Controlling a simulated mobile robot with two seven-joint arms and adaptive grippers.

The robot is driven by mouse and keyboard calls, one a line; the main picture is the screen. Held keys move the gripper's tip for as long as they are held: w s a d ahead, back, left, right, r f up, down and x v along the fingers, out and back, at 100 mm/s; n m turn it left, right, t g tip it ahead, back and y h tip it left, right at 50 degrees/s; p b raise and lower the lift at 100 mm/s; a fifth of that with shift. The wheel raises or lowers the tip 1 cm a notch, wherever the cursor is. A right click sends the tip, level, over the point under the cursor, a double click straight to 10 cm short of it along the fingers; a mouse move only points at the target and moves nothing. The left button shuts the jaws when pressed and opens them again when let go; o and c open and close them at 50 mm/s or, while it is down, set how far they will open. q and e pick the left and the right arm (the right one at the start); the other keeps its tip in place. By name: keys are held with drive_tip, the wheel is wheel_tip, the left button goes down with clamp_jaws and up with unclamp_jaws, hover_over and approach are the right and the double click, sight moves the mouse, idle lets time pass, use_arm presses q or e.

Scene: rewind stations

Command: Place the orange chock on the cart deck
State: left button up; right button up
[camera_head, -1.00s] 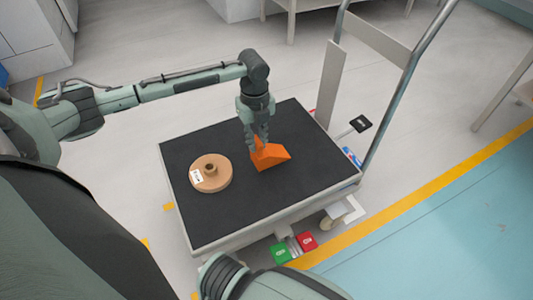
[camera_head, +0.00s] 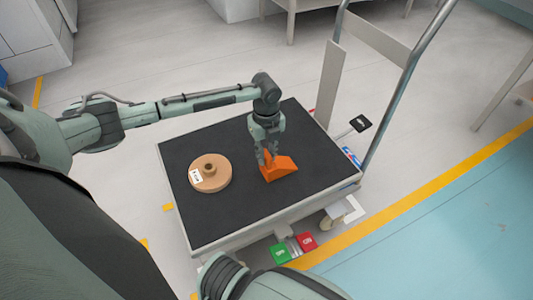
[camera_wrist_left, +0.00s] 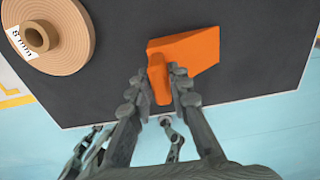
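The orange chock (camera_head: 279,168) is at the black cart deck (camera_head: 237,218), right of the tan roll. In the left wrist view the chock (camera_wrist_left: 190,50) has a narrow orange part between the two fingers. My left gripper (camera_head: 269,163) reaches down over the chock from above, and its fingers close on that part (camera_wrist_left: 171,92). The chock looks low at the deck; I cannot tell whether its full underside touches. Of my right arm only a link shows at the bottom edge; its gripper is out of view.
A tan roll (camera_head: 210,173) with a white label lies on the deck's left half. A metal handle (camera_head: 402,85) rises at the cart's right end. Red (camera_head: 307,241) and green (camera_head: 281,252) pedals sit below the front edge. The deck's front is bare.

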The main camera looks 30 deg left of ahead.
use_arm(q)
drive_tip(key=shift+o, duration=1.4)
use_arm(e)
drive_tip(key=shift+s+f, duration=0.1)
use_arm(q)
drive_tip(key=shift+r, duration=0.1)
drive_tip(key=shift+r, duration=0.35)
wheel_tip(320, 180, up, 11)
drive_tip(key=shift+r+p, duration=0.2)
drive_tip(key=shift+p, duration=0.25)
use_arm(e)
wheel_tip(320, 180, down, 2)
drive_tip(key=shift+a+f, duration=0.1)
drive_tip(key=shift+a, duration=0.05)
